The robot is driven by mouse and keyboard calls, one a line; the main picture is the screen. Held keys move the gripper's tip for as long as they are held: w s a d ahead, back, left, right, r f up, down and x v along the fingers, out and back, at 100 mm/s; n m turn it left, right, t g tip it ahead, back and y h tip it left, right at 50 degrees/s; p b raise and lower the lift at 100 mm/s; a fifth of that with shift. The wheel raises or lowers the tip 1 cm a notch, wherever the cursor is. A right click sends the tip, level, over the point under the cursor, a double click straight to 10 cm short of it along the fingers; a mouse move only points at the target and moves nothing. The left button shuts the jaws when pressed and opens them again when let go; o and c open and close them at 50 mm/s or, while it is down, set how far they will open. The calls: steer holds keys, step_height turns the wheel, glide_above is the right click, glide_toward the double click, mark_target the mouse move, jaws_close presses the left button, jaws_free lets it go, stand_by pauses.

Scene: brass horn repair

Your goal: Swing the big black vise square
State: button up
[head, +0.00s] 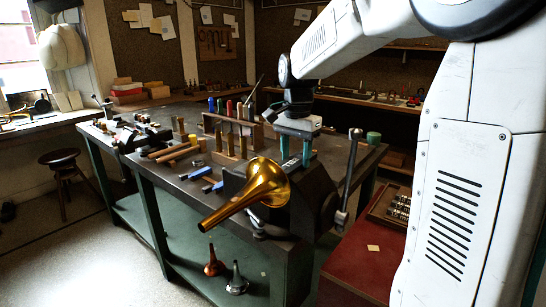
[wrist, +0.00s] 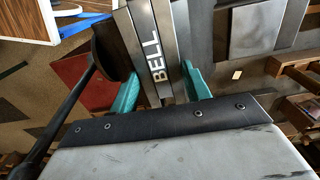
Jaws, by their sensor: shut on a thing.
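The big black vise (head: 313,200) stands on the near right corner of the workbench. Its steel jaw bars, one lettered BELL, show in the wrist view (wrist: 158,40). My gripper (head: 295,158) comes down on the vise from above. Its teal fingers straddle the jaw bars, one on each side, and it is shut on them in the wrist view (wrist: 158,72). The vise's long dark handle (head: 350,172) rises at its right side and also shows in the wrist view (wrist: 72,108). Part of the vise is hidden behind a brass horn bell (head: 250,192).
The brass bell juts toward the camera beside the vise. Blue-handled tools (head: 197,173), wooden pieces (head: 172,152) and a tool rack (head: 232,130) lie left and behind on the bench (head: 165,187). A red cabinet (head: 350,265) stands at the right. Floor is clear at lower left.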

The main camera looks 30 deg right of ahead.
steer(key=shift+s+a+f, duration=0.1)
steer(key=shift+f, duration=0.15)
steer(key=o, duration=1.4)
steer(key=shift+r, duration=0.1)
step_height(320, 180, up, 8)
steer(key=shift+f, duration=0.15)
